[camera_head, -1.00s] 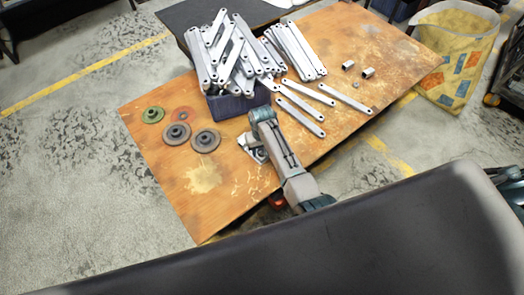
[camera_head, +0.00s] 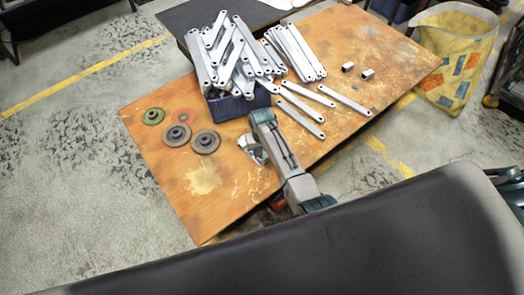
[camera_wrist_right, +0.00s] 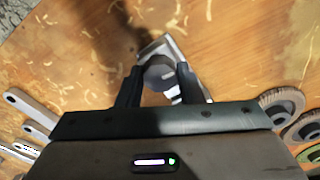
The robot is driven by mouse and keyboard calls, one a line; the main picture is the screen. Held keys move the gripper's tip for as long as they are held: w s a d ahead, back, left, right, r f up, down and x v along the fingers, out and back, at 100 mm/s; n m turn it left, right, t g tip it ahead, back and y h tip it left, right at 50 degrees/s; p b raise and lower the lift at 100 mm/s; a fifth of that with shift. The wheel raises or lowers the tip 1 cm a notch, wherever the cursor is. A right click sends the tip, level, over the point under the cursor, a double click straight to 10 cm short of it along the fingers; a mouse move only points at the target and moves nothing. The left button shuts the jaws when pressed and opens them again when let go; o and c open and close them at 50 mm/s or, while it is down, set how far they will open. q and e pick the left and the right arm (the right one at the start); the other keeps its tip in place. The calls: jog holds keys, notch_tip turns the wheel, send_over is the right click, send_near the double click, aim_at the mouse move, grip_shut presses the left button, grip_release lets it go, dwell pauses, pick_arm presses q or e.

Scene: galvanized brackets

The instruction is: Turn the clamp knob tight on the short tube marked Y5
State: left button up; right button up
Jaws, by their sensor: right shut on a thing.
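A round grey knob (camera_wrist_right: 158,76) sits between the fingers of my right gripper (camera_wrist_right: 160,70) in the right wrist view. The fingers close on it from both sides. Beneath the knob is a bright metal piece (camera_wrist_right: 168,46), resting at the tabletop; I cannot read any Y5 mark on it. In the head view the metal piece (camera_head: 246,141) shows partly beside my right gripper (camera_head: 257,152), whose arm hides the rest, the knob included. My left gripper is not in view.
A dark blue bin (camera_head: 240,104) heaped with galvanized bars stands behind the right gripper. Several loose bars (camera_head: 300,110) lie to its right, and two short square tubes (camera_head: 367,74) lie farther right. Grey discs (camera_head: 206,142) lie left. The wooden table's (camera_head: 215,215) front left is clear.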

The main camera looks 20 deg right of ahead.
jog(key=m+p, duration=0.1)
jog(key=m, duration=0.3)
jog(key=shift+r+p, duration=0.2)
jog(key=shift+p, duration=0.1)
jog(key=m+p, duration=0.1)
jog(key=m, duration=0.4)
jog(key=m+p, duration=0.1)
jog(key=m, duration=0.3)
jog(key=shift+f+m+p, duration=0.1)
jog(key=shift+m+p, duration=0.25)
jog(key=shift+m, duration=0.05)
jog(key=m, duration=0.3)
jog(key=o, duration=0.9)
jog(key=shift+f, duration=0.1)
